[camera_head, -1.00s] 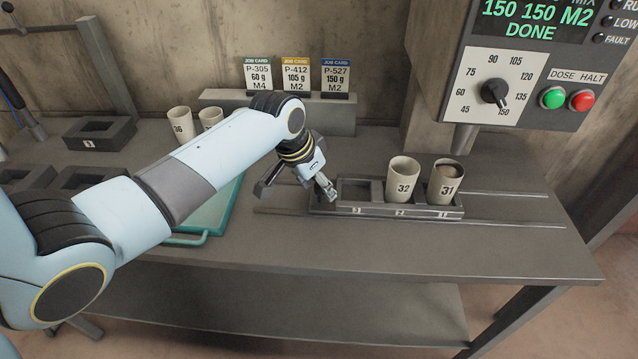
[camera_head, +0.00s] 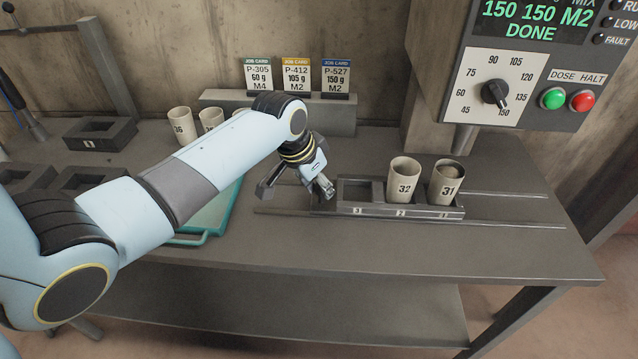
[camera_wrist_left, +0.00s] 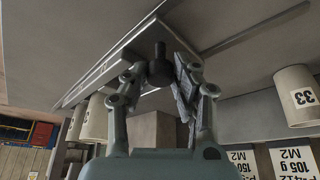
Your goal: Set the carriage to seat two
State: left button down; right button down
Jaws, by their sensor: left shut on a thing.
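The grey carriage (camera_head: 425,213) sits on the bench rails, with seats marked 3, 2 and 1 from left to right. Seat 3 is empty. Cup 32 (camera_head: 404,183) stands upright in seat 2. Cup 31 (camera_head: 446,186), with dark contents, stands in seat 1, near below the dosing spout (camera_head: 465,138). My left gripper (camera_head: 323,190) is at the carriage's left end, shut on the dark knob. In the left wrist view the knob (camera_wrist_left: 159,68) is between its fingers, and the carriage (camera_wrist_left: 108,62) runs to the left. My right gripper is not in view.
The rails (camera_head: 515,222) run free to the right of the carriage. The panel (camera_head: 497,90) reads 150 150 M2 DONE. Job cards (camera_head: 295,76) stand at the back. A teal tray (camera_head: 215,218) and more cups (camera_head: 181,125) are to the left.

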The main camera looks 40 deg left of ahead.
pick_arm(q)
send_over(368, 199)
jog(key=s, duration=0.2)
jog(key=shift+s+a, duration=0.1)
jog(key=shift+a, duration=0.15)
jog(key=c, duration=1.1)
grip_release()
jog(key=shift+o, duration=0.2)
jog(key=shift+r, duration=0.1)
jog(key=v, duration=1.1)
jog(key=shift+s+r, duration=0.3)
jog(key=shift+r, duration=0.05)
jog(key=shift+a, duration=0.1)
